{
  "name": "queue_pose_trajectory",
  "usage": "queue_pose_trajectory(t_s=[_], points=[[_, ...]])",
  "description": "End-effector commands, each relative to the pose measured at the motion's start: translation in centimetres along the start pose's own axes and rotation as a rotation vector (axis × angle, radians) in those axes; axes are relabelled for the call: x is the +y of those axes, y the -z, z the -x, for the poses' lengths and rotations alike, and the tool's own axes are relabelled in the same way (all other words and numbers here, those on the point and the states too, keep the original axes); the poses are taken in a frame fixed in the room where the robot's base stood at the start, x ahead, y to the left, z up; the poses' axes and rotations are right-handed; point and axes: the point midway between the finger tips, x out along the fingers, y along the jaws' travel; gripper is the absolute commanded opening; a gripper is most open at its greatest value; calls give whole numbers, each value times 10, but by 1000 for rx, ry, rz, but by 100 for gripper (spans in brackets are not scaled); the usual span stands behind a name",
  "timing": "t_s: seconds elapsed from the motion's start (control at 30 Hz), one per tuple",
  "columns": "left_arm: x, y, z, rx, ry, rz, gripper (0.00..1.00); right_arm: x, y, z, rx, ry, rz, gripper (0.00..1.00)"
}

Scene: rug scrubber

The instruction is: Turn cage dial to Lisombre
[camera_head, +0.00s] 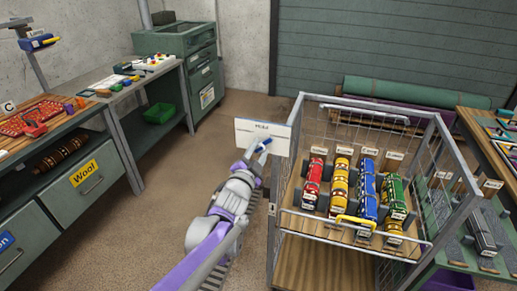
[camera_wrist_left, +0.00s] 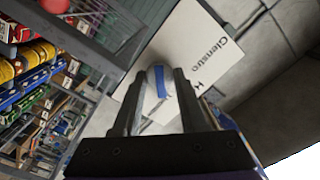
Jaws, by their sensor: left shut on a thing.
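The cage dial (camera_head: 264,145) sits on a white panel (camera_head: 248,127) at the left front corner of the wire cage (camera_head: 365,103). Its blue-marked knob shows in the left wrist view (camera_wrist_left: 160,82), between the two fingers. My left gripper (camera_head: 259,153) is shut on the knob. The panel in the left wrist view (camera_wrist_left: 200,45) carries the printed word "Glenstro" near the fingers. The rest of the lettering is hidden or too small, and I cannot read the word Lisombre. My right gripper is not in view.
The cage holds red, yellow, blue and green brush rollers (camera_head: 340,183) and a yellow handle (camera_head: 355,221). A drawer unit labelled Wool (camera_head: 84,172) stands left, with a green bin (camera_head: 159,113) beyond. A table (camera_head: 490,140) stands right. The floor (camera_head: 225,130) between is open.

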Motion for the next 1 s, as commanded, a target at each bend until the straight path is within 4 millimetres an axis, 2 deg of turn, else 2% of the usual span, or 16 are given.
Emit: queue_pose_trajectory(t_s=[0.23, 0.7, 0.73, 0.87, 1.0], points=[[0, 0, 0, 0, 0, -62, 0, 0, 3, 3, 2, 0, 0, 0], [0, 0, 0, 0, 0, -74, 0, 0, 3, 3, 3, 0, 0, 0], [0, 0, 0, 0, 0, -74, 47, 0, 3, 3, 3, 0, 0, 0], [0, 0, 0, 0, 0, -73, 70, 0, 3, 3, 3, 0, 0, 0], [0, 0, 0, 0, 0, -72, 70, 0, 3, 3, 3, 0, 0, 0]])
